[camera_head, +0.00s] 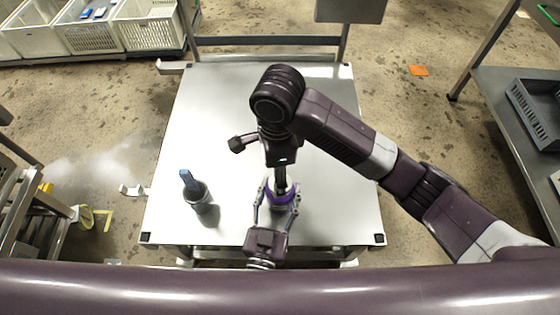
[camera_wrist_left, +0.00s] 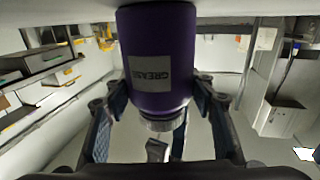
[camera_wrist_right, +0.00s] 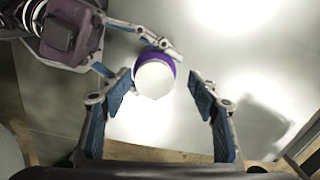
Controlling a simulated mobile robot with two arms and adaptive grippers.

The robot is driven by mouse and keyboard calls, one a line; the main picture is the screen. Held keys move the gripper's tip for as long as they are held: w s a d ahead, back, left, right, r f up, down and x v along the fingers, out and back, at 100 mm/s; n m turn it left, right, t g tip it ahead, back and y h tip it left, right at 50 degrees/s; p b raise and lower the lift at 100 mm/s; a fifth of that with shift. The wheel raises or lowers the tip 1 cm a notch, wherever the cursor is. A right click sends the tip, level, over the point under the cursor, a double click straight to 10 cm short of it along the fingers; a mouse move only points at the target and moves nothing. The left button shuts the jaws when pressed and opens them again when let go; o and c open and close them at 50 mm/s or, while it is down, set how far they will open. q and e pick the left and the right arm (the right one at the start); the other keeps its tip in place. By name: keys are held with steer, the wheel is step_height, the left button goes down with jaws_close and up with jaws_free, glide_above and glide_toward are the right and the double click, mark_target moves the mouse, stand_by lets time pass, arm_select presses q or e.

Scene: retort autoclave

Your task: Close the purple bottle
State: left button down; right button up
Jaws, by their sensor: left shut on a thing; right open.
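The purple bottle (camera_head: 282,194) stands near the front middle of the metal table (camera_head: 330,215). In the left wrist view the bottle (camera_wrist_left: 158,45) shows a grey GREASE label and a pale neck or cap end (camera_wrist_left: 158,124). My left gripper (camera_head: 277,205) is shut around its sides. In the right wrist view a round white top (camera_wrist_right: 153,79) sits within the bottle's purple rim (camera_wrist_right: 153,54); I cannot tell how tightly it is seated. My right gripper (camera_wrist_right: 160,92) is open above the bottle, its fingers either side of the white top and apart from it.
A dark container (camera_head: 201,200) with a blue item (camera_head: 189,179) sticking out stands left of the bottle. The table's back and right are clear under my right arm. White crates (camera_head: 95,30) stand at the back left; a side table holds a grey crate (camera_head: 538,110).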

steer(key=n, duration=0.3)
steer(key=r+n, duration=0.1)
steer(key=n, duration=0.1)
steer(key=shift+w+a+n, duration=0.1)
steer(key=shift+n, duration=0.3)
steer(key=n, duration=0.3)
steer(key=shift+r+n, duration=0.3)
steer(key=n, duration=0.3)
steer(key=shift+r+n, duration=0.3)
steer(key=shift+r, duration=0.05)
steer(key=n, duration=0.5)
steer(key=shift+r, duration=0.4)
steer(key=n, duration=0.4)
steer(key=shift+r, duration=0.3)
steer(key=n, duration=0.5)
steer(key=shift+d+r, duration=0.25)
steer(key=shift+r, duration=0.15)
steer(key=n, duration=0.5)
steer(key=shift+s+d+r+n, duration=0.2)
steer(key=shift+r+n, duration=0.2)
steer(key=n, duration=0.5)
steer(key=shift+s+d+r, duration=0.1)
steer(key=shift+d+r, duration=0.1)
steer(key=shift+r, duration=0.1)
